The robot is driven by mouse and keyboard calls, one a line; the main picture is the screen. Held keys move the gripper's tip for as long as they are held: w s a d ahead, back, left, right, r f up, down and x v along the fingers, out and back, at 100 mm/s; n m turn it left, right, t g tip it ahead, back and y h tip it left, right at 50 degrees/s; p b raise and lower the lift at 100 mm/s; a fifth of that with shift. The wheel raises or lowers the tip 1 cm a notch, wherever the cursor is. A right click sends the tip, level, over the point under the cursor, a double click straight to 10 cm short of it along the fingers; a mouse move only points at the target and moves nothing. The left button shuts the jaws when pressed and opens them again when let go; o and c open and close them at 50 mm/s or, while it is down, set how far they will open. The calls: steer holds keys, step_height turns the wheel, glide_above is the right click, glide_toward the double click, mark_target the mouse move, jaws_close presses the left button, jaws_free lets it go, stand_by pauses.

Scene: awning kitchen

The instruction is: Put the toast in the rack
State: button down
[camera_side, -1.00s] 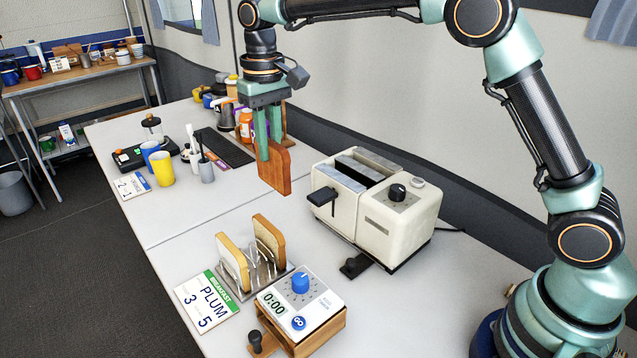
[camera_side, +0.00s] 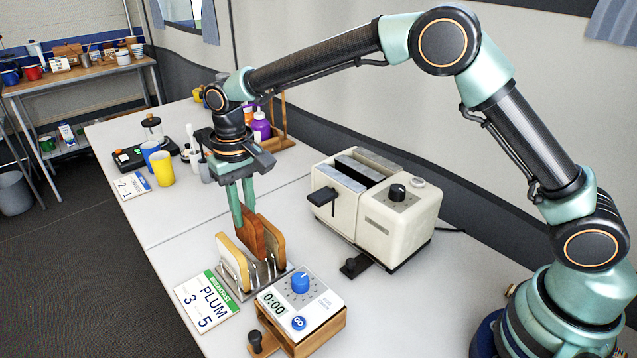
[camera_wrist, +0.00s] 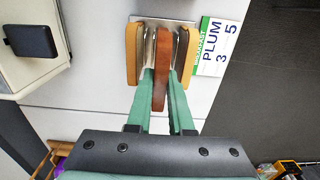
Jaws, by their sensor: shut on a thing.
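My gripper (camera_side: 242,208) is shut on a dark brown slice of toast (camera_side: 251,238), which also shows between my green fingers in the wrist view (camera_wrist: 161,70). The held toast is upright, between two paler slices in the wire rack (camera_side: 270,284). One pale slice (camera_side: 232,262) stands at the rack's left end and another slice (camera_side: 271,240) at its right end. The lower part of the held toast is hidden behind the slices and wires, so I cannot tell whether it touches the rack base.
A cream toaster (camera_side: 385,220) stands right of the rack. A timer box (camera_side: 303,300) with a blue knob sits in front of the rack, and a PLUM card (camera_side: 207,300) lies to its left. Cups, including a yellow one (camera_side: 162,168), stand farther back.

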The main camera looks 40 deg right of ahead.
mark_target(247, 232)
steer(key=shift+f, duration=2.65)
steer(key=c, duration=0.5)
jaws_free()
steer(key=shift+r, duration=0.1)
steer(key=shift+r, duration=3.4)
